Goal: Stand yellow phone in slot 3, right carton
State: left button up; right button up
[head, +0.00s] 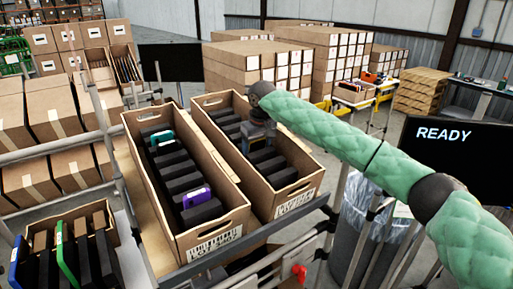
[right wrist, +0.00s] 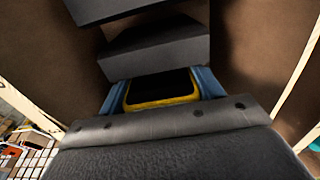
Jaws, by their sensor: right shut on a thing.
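The right carton (head: 308,186) is tilted and holds a row of black dividers with gaps between them. My right gripper (head: 258,143) is inside it, around the middle of the row. In the right wrist view its blue fingers (right wrist: 163,94) are shut on the yellow phone (right wrist: 165,102), one finger at each side. The phone has a yellow edge and a black face and is close to a black divider (right wrist: 155,50). In the head view the gripper hides the phone. I cannot tell which slot it is over or how deep it is. My left gripper is not in view.
The left carton (head: 186,242) stands close beside it with a teal phone (head: 163,138) and a purple phone (head: 197,198) among its dividers. A bin of upright devices (head: 75,232) is at the lower left. A READY screen (head: 455,150) is at the right.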

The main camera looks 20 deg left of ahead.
jog(key=o, duration=1)
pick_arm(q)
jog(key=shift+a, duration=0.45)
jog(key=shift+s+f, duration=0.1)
pick_arm(e)
jog(key=shift+r+b, duration=0.3)
jog(key=shift+b, duration=0.05)
jog(key=r, duration=0.1)
jog(key=r+b, duration=0.1)
jog(key=r, duration=0.1)
jog(key=r+b, duration=0.1)
jog(key=r, duration=0.1)
jog(key=shift+s+d, duration=0.3)
jog(key=shift+d, duration=0.1)
jog(key=shift+r+b, duration=0.3)
jog(key=shift+r, duration=0.05)
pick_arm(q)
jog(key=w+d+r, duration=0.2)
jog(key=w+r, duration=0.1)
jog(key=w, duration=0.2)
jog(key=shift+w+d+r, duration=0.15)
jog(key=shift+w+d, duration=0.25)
pick_arm(e)
jog(key=shift+s+d+r, duration=0.1)
jog(key=shift+d+r, duration=0.05)
jog(key=shift+r, duration=0.55)
